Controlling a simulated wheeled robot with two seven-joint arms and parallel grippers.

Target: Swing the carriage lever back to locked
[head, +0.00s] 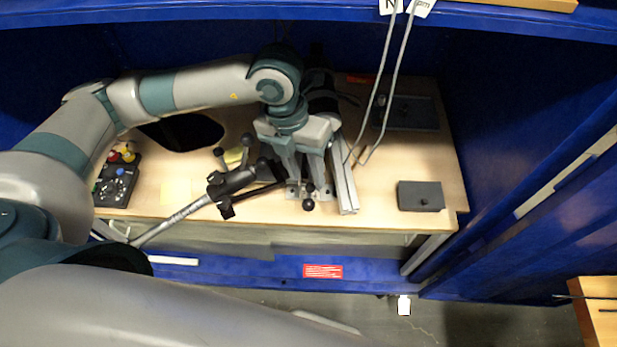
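My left gripper (305,183) is over the middle of the table and points down toward the front. Its two grey fingers are apart. A small lever with black ball knobs (308,205) shows by the fingertips, close to or between them; I cannot tell whether they touch it. The carriage around it is mostly hidden by my gripper and wrist. A pale metal rail (347,188) runs just right of the fingers. I cannot tell whether the lever is locked. My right gripper is not in view.
A black clamp on a grey rod (190,210) is left of the gripper. More ball-knobbed levers (246,141) stand behind it. A control box (118,183) is at the left, a dark grey block (420,196) at the right.

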